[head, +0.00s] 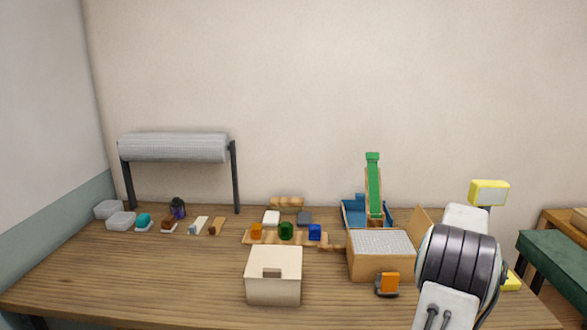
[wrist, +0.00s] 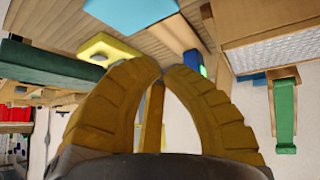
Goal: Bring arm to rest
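My arm (head: 455,265) stands at the right of the head view, a white and black link in front of the table's right end. My gripper is hidden behind it there. In the wrist view my gripper (wrist: 165,70) has its ridged yellow-brown fingers curved together, with the tips meeting. A narrow strip of the same colour shows between them, and I see no object held. The tips are in the air, with the table's edge and items beyond them. The wrist picture looks upside down. I cannot make out any glass rod.
The wooden table (head: 200,275) carries a cream box (head: 274,280), an open wooden box (head: 375,265) with a pale textured inside, an orange item (head: 388,283) and a green ramp (head: 374,185). A yellow-topped fixture (head: 488,193) rises near my arm. The table's front left is clear.

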